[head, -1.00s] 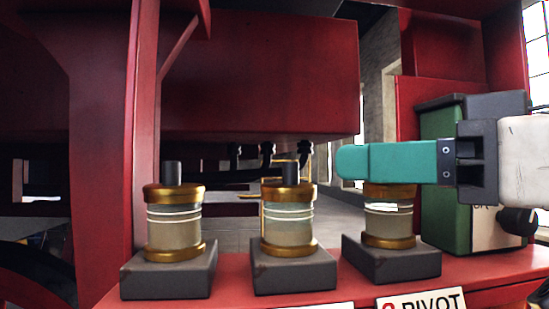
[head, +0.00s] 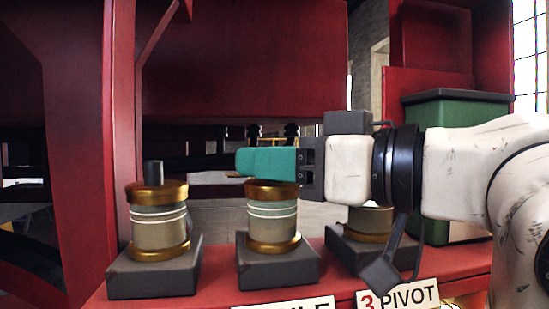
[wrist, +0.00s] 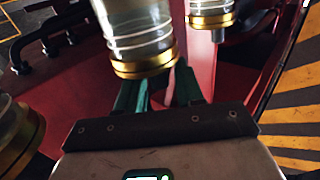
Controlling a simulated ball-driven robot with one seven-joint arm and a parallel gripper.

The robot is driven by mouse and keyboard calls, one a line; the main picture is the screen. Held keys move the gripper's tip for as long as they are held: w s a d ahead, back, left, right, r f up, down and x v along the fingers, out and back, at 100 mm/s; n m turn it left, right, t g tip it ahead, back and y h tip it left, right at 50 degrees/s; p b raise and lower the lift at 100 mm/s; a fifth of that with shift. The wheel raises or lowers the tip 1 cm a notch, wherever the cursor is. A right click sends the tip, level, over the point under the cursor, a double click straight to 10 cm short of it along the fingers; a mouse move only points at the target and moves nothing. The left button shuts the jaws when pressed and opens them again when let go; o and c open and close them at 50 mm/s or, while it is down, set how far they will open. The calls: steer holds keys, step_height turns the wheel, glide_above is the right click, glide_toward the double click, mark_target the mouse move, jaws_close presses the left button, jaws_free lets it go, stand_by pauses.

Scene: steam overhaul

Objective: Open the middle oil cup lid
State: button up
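Three glass oil cups with gold lids and bands stand on dark blocks in the head view. The middle oil cup (head: 272,217) is under my gripper (head: 244,162), whose teal fingers reach left across its top and hide any knob there. In the wrist view the middle cup's gold lid (wrist: 146,65) is close to my gripper (wrist: 160,84) and covers its fingertips. The fingers stand apart with a gap between them. No knob is visible in the gap, and contact is not clear. The lid looks shut.
The left oil cup (head: 158,222) has an upright dark knob (head: 153,173). The right oil cup (head: 370,222) is partly hidden behind my arm. A green box (head: 455,112) stands behind at the right. A red beam (head: 110,140) rises at the left.

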jaws_close()
steer(key=shift+r, duration=0.1)
steer(key=shift+w+a+r+m+g+h, duration=0.1)
steer(key=shift+w+r+m+g+h, duration=0.5)
steer(key=shift+m+h, duration=0.35)
steer(key=g, duration=0.1)
steer(key=w+m+g+h, duration=0.1)
steer(key=r+m+h, duration=0.1)
steer(key=shift+w+a+m+g, duration=0.25)
steer(key=shift+w+g, duration=0.05)
steer(key=shift+g, duration=0.1)
steer(key=w+m+g+h, duration=0.1)
steer(key=w+m+g, duration=0.1)
steer(key=g, duration=0.1)
steer(key=shift+a+r+h, duration=0.15)
steer(key=shift+a+h, duration=0.1)
steer(key=shift+h, duration=0.1)
steer(key=shift+w+a+f+m+g+h, duration=0.2)
steer(key=shift+w+m+g+h, duration=0.25)
steer(key=shift+g, duration=0.45)
steer(key=shift+w+a+f+m+g+h, duration=0.15)
steer(key=shift+w+m+g+h, duration=0.1)
steer(key=shift+w+m+g, duration=0.55)
steer(key=shift+s, duration=0.15)
